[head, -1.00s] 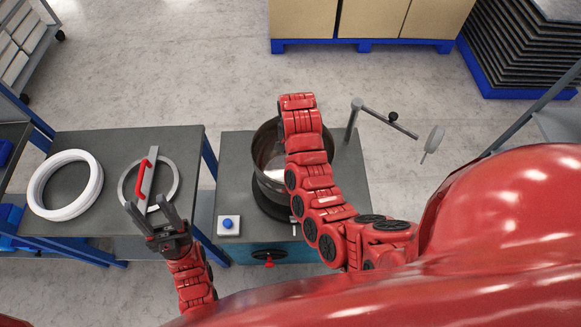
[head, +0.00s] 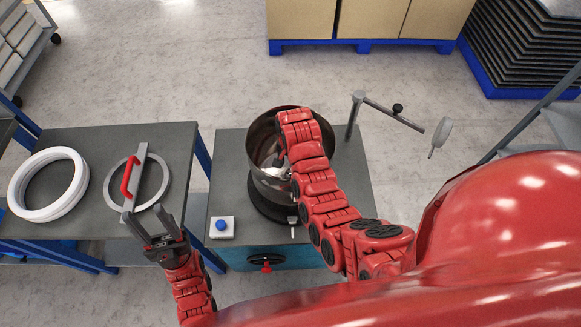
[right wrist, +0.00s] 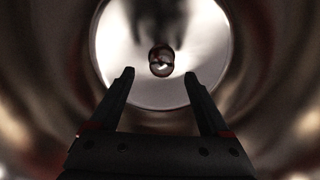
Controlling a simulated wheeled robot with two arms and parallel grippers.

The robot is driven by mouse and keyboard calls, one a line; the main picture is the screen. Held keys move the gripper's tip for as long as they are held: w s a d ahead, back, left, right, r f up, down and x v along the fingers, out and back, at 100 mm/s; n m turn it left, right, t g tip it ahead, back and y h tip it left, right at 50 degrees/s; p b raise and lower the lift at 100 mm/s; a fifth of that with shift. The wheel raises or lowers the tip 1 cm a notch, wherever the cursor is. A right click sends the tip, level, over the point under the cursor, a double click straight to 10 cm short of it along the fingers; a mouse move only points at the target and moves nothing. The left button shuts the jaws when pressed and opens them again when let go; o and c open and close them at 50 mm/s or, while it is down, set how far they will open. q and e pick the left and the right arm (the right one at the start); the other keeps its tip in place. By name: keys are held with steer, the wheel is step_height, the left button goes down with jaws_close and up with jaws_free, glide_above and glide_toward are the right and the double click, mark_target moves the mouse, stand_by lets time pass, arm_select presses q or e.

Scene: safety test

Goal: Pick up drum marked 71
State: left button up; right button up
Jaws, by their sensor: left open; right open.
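An open metal drum (head: 262,135) stands upright on a grey-topped bench right of centre in the head view. No number 71 is readable on it. My right arm reaches over it; its gripper is mostly hidden there. In the right wrist view my right gripper (right wrist: 158,76) is open and empty, pointing into a shiny round metal interior with a bright floor (right wrist: 130,85) and a small central hub (right wrist: 161,61). My left gripper (head: 152,222) is open and empty at the front edge of the left table, near a grey ring with a red handle (head: 128,176).
White rings (head: 22,195) lie on the left table (head: 95,140). A blue button box (head: 221,227) sits on the bench (head: 230,165); a post with a jointed arm (head: 395,115) rises at its back right. Boxes on a blue pallet (head: 360,46) stand behind. Floor between is clear.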

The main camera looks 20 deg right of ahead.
steer(key=f+p, duration=0.1)
steer(key=f, duration=0.2)
steer(key=shift+a+f+p, duration=0.2)
steer(key=shift+f+p, duration=0.05)
steer(key=shift+p, duration=0.15)
steer(key=shift+f, duration=0.85)
jaws_close()
steer(key=shift+r, duration=0.1)
stand_by(0.4)
